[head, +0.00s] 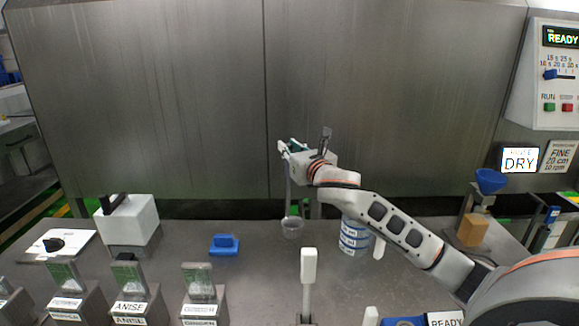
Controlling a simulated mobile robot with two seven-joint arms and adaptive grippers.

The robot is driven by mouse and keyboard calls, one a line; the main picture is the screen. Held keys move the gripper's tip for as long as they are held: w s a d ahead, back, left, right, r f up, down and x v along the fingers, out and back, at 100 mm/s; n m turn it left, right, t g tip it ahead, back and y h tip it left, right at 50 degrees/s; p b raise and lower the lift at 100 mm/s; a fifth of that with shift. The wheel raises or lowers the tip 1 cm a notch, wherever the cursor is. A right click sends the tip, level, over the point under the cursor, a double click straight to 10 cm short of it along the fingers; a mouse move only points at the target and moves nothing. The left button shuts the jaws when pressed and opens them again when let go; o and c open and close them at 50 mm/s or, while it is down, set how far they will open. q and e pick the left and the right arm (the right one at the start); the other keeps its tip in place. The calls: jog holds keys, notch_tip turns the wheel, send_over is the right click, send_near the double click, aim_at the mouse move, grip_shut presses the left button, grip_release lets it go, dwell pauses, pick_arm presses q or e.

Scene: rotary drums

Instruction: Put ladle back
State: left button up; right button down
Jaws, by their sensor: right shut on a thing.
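The ladle (292,228) hangs from my right gripper (284,149). Its thin handle runs down almost upright, and its clear cup is at the bottom, over the table. The gripper is shut on the upper end of the handle, at the height of the grey metal panels. From this view I cannot tell whether the cup touches the table. My left gripper is not in view. I cannot tell which thing here is the ladle's holder.
A blue-and-white labelled container (354,238) stands right of the ladle, partly behind my right arm. A white upright post (309,266) stands in front. A blue block (224,245) lies to the left. Labelled bins (130,300) line the front left. A blue funnel (490,180) stands right.

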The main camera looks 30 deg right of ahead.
jog(key=shift+f, duration=2.7)
jog(key=c, duration=1.9)
grip_release()
jog(key=shift+f, duration=0.1)
jog(key=s+a, duration=0.2)
jog(key=s, duration=0.9)
jog(key=shift+s+r+b, duration=0.2)
jog(key=shift+s+b, duration=0.15)
jog(key=shift+s, duration=0.05)
